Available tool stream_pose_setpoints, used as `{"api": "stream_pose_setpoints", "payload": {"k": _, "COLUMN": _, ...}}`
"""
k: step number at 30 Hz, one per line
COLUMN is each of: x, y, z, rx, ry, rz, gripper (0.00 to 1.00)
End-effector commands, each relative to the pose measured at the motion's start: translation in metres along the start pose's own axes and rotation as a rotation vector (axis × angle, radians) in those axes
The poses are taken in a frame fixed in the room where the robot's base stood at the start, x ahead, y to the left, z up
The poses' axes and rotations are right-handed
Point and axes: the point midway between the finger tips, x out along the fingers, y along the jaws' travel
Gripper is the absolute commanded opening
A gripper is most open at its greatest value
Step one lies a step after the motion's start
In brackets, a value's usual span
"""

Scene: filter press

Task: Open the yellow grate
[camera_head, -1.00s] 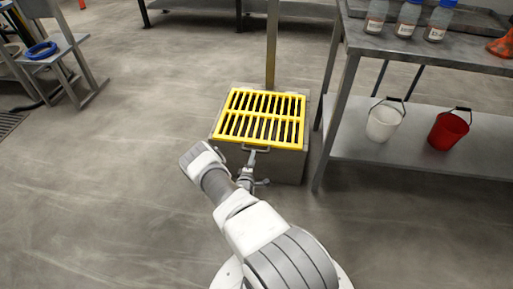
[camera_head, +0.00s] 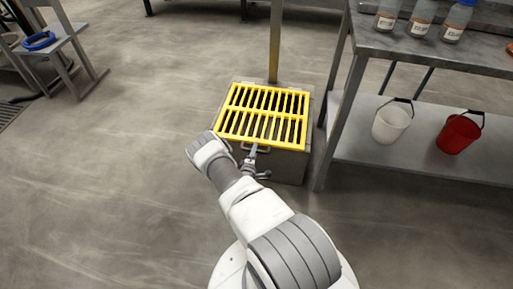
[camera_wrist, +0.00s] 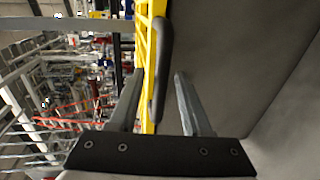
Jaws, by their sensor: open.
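The yellow grate (camera_head: 264,116) lies flat and closed on top of a grey box (camera_head: 290,167) in the head view. A handle (camera_head: 262,148) sits at its near edge. In the wrist view, the grate's yellow edge (camera_wrist: 143,60) runs up the picture beside the dark handle bar (camera_wrist: 164,60). My gripper (camera_head: 252,150) is at the handle, in front of the box. The wrist view shows its two fingers (camera_wrist: 159,73) apart, one on each side of the bar. Contact with the bar cannot be made out.
A steel table (camera_head: 352,100) stands close to the right of the box. Its lower shelf holds a white bucket (camera_head: 390,124) and a red bucket (camera_head: 458,134); bottles (camera_head: 421,18) stand on top. A post (camera_head: 273,50) rises behind the box.

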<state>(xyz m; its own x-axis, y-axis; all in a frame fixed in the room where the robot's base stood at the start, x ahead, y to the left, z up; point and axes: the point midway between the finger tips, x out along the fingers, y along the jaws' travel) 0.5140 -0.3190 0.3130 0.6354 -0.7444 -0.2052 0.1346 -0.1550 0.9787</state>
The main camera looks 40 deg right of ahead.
Motion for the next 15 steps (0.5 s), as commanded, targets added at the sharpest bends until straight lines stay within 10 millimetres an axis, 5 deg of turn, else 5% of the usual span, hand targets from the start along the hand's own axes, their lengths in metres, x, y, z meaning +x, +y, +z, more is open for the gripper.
{"api": "stream_pose_setpoints", "payload": {"k": 15, "x": -0.0006, "y": -0.0013, "z": -0.0006, "rx": 0.000, "ry": 0.000, "rz": 0.000, "gripper": 0.45}}
